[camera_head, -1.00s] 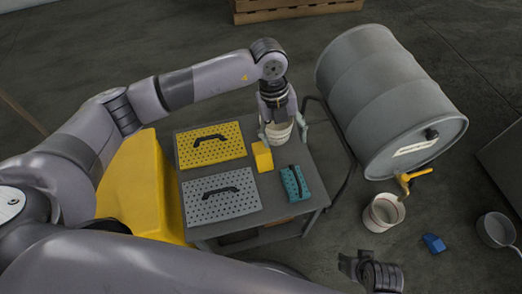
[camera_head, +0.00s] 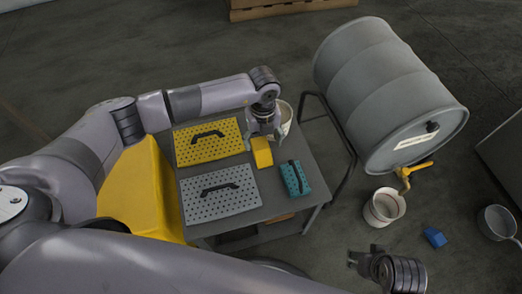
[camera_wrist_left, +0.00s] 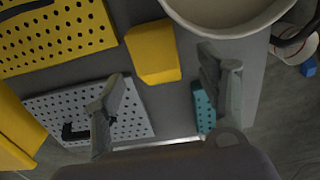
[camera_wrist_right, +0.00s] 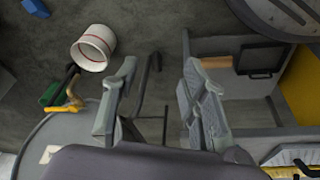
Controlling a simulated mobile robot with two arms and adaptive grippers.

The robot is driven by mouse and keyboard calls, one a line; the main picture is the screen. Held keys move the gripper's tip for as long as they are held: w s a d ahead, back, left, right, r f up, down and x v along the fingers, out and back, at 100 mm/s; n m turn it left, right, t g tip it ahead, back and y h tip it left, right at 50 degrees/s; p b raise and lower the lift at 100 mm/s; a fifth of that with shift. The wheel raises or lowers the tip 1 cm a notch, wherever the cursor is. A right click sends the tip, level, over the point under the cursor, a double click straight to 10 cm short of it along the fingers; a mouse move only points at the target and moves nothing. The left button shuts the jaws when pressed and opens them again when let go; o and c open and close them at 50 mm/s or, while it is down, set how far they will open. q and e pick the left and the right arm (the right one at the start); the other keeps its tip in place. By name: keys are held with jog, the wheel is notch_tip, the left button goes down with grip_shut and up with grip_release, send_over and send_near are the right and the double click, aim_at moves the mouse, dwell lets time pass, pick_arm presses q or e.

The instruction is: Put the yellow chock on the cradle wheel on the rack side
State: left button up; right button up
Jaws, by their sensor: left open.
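The yellow chock (camera_head: 262,152) is a small block on the grey cart top, beside the yellow perforated plate. It also shows in the left wrist view (camera_wrist_left: 153,52). My left gripper (camera_head: 265,142) is open above the chock, and its fingers (camera_wrist_left: 165,85) hold nothing. A grey drum (camera_head: 385,90) lies on its side right of the cart, beside a dark tubular frame (camera_head: 345,165). I cannot make out a cradle wheel or the rack. My right gripper (camera_head: 353,258) is low at the bottom right; its fingers (camera_wrist_right: 158,78) are apart and empty.
A white bucket (camera_head: 286,117) stands on the cart behind the chock. A teal block (camera_head: 295,180) and a grey perforated plate (camera_head: 220,193) are also on the cart. On the floor are a bucket (camera_head: 384,207) under the drum's yellow tap, a blue block (camera_head: 435,238) and a pan (camera_head: 497,222).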

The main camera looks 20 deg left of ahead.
aim_at(261, 146)
pick_arm(q)
jog(key=f, duration=0.3)
jog(key=f+b, duration=0.1)
jog(key=f, duration=0.1)
jog(key=shift+w+a, duration=0.1)
jog(key=shift+a, duration=0.15)
pick_arm(e)
jog(key=v, duration=0.4)
jog(key=shift+r, duration=0.4)
pick_arm(q)
jog(key=shift+r, duration=0.1)
jog(key=c, duration=1.5)
pick_arm(e)
jog(key=shift+w, duration=0.1)
